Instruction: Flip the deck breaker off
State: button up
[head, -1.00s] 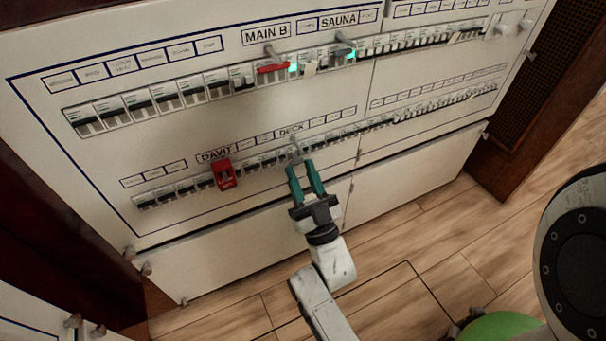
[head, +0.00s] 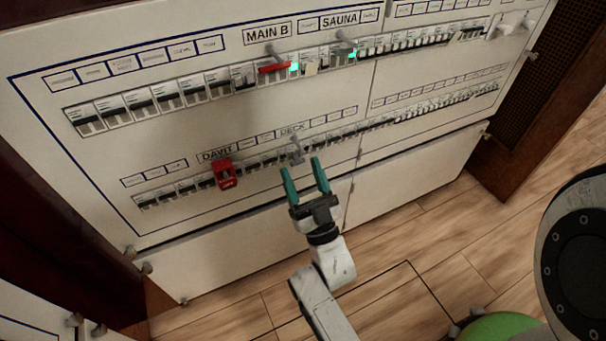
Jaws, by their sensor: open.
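The deck breaker (head: 296,155) sits in the lower breaker row, below the small DECK label (head: 291,129). A grey lever stands out from it and appears to hang downward. My gripper (head: 303,177) is just below and in front of this lever. Its two teal fingers are spread apart with nothing between them. The fingertips look apart from the lever, though the exact depth gap is hard to judge.
A red lockout piece (head: 223,174) sits under the DAVIT label in the same row, left of my gripper. The upper row has a red lever (head: 273,67) under MAIN B and a grey lever (head: 343,50) under SAUNA. Open wooden floor (head: 420,240) lies in front.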

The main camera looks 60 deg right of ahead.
jog(key=p+v, duration=0.1)
jog(key=v, duration=0.9)
jog(key=shift+s+a+f+p, duration=0.15)
jog(key=shift+s+f+p, duration=0.05)
jog(key=shift+f+p, duration=0.15)
jog(key=shift+w, duration=0.1)
jog(key=w+f+g+y, duration=0.1)
jog(key=w+y, duration=0.1)
jog(key=w+d+f+n+g+y, duration=0.1)
jog(key=w+y, duration=0.1)
jog(key=w+f+n+g+y+p, duration=0.1)
jog(key=w+y, duration=0.1)
jog(key=shift+w+d, duration=0.3)
jog(key=shift+d, duration=0.05)
jog(key=f+g+y, duration=0.1)
jog(key=w+g+y, duration=0.1)
jog(key=f+n+g, duration=0.1)
jog(key=shift+w+a+f+y, duration=0.35)
jog(key=shift+y, duration=0.05)
jog(key=s+a+n+g+y+p, duration=0.1)
jog(key=s+a+n+g+y, duration=0.2)
jog(key=s+g, duration=0.45)
jog(key=s+a+g+y+p, duration=0.25)
jog(key=s+a+g, duration=0.25)
jog(key=s+g, duration=0.25)
notch_tip(320, 180, up, 38)
jog(key=p, duration=3.7)
jog(key=shift+s+r, duration=0.2)
